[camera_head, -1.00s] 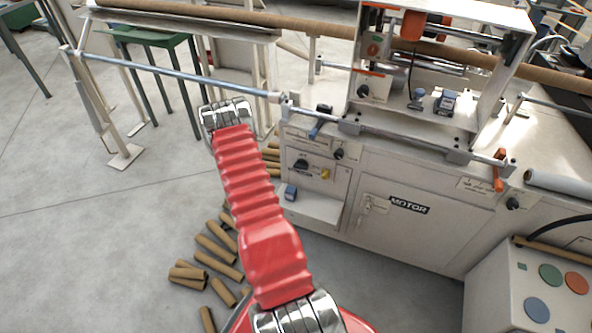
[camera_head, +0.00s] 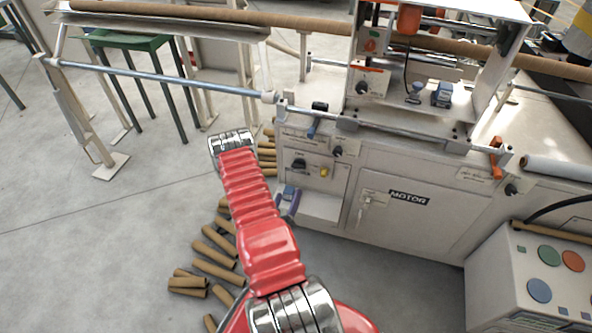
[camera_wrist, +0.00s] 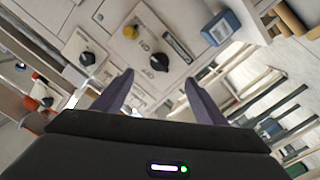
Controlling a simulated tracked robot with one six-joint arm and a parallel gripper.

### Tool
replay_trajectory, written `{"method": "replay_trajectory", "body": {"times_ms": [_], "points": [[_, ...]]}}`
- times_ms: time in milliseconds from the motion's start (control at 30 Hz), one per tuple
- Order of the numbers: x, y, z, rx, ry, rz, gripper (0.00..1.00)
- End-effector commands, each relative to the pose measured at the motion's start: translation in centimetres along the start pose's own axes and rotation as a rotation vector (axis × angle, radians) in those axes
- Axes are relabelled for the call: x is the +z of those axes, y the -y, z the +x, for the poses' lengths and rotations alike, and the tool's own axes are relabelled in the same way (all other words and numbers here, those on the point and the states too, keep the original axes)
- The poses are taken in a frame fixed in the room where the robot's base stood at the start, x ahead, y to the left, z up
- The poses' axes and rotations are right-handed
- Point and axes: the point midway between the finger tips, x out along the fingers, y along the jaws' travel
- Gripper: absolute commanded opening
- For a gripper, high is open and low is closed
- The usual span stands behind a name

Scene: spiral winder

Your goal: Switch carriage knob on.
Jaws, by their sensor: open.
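The machine's front panel carries a large black knob (camera_head: 299,164) above a dark label. The knob also shows in the wrist view (camera_wrist: 160,62), roughly centred ahead of my gripper. A yellow knob (camera_head: 324,171) and a smaller black knob (camera_head: 337,151) sit to its right; in the rotated wrist view the yellow knob (camera_wrist: 131,32) and other black knob (camera_wrist: 87,58) appear to its left. I cannot read which one is labelled carriage. My gripper (camera_wrist: 160,97) is open, its fingers apart, empty and short of the panel.
A blue box (camera_wrist: 220,27) sits low beside the panel. A long rod (camera_head: 180,78) and a lever (camera_head: 314,126) stick out above it. Cardboard tubes (camera_head: 215,255) lie on the floor. A control box (camera_head: 530,290) stands at the right.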

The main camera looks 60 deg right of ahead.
Motion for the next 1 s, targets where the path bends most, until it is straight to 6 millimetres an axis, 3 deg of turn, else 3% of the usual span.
{"method": "replay_trajectory", "body": {"times_ms": [533,1000], "points": [[-0.7,0.2,0.5,-0.001,-0.021,-0.011,0.66],[-0.9,0.2,6.8,0.0,-0.022,-0.01,0.66]]}}
